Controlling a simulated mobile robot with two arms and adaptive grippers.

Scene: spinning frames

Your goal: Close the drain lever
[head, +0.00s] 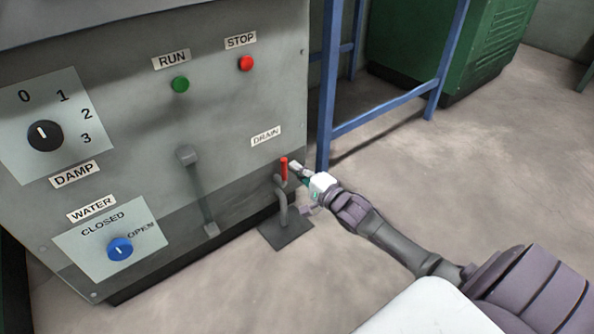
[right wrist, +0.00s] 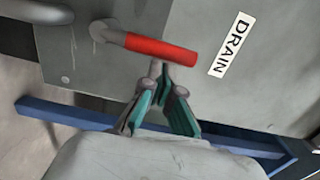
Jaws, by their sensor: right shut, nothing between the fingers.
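The drain lever (head: 284,168) is a short red handle above a bent grey pipe at the lower right of the grey machine panel. It stands about upright in the head view. In the right wrist view the red lever (right wrist: 160,48) lies across the picture, beside the DRAIN label (right wrist: 229,45). My right gripper (head: 293,166) is shut and empty, just right of the lever. In the right wrist view its fingertips (right wrist: 160,70) are close to the lever's side; I cannot tell whether they touch. My left gripper is not in view.
The grey pipe (head: 283,205) drops to a dark floor plate (head: 287,233). A blue metal frame (head: 327,90) stands close behind my right gripper. A grey handle (head: 198,190) is on the panel to the left. The floor at the right is open.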

